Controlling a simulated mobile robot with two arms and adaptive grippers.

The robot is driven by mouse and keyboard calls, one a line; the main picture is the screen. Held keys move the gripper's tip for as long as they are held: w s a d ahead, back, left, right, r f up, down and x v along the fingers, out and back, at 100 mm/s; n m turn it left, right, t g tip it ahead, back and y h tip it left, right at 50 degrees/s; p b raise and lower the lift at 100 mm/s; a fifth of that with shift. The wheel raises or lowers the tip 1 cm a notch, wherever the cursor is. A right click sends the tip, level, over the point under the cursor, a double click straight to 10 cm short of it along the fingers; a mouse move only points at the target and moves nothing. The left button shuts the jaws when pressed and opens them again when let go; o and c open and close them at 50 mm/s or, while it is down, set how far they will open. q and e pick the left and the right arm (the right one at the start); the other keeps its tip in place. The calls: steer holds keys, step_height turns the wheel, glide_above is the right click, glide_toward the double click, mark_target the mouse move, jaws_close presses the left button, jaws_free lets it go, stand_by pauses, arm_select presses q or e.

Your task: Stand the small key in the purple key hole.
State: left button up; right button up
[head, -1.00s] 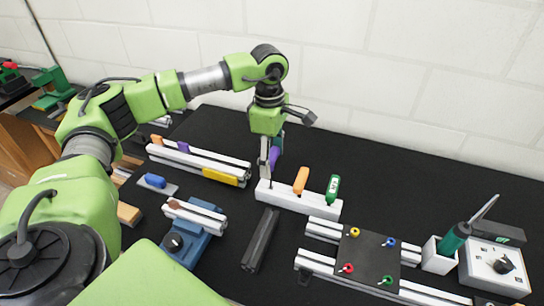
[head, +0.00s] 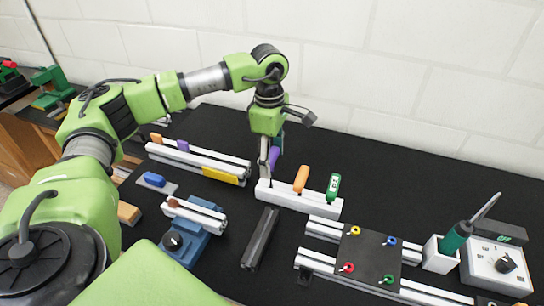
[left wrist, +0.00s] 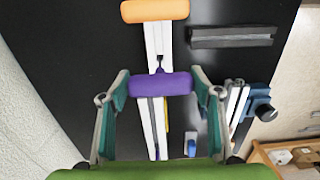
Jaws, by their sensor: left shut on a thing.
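The small key has a purple handle (head: 274,154), and it also shows in the left wrist view (left wrist: 160,85). My left gripper (head: 269,158) is shut on this handle, one finger on each side. It holds the key over the left end of the white key block (head: 317,207). The thin dark shaft points down to the block's top. The purple key hole is hidden under the key, so I cannot tell how deep the tip sits. My right gripper is out of view.
An orange-handled key (head: 301,179) and a green-handled key (head: 333,187) stand in the same block, to the right. A dark bar (head: 261,238) lies in front. Aluminium rails with a yellow piece (head: 220,176) lie to the left. The table behind the block is clear.

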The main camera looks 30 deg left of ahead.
arm_select(q)
steer(key=shift+f+b, duration=1.55)
steer(key=shift+f, duration=0.55)
steer(key=o, duration=1.4)
steer(key=shift+o, duration=0.2)
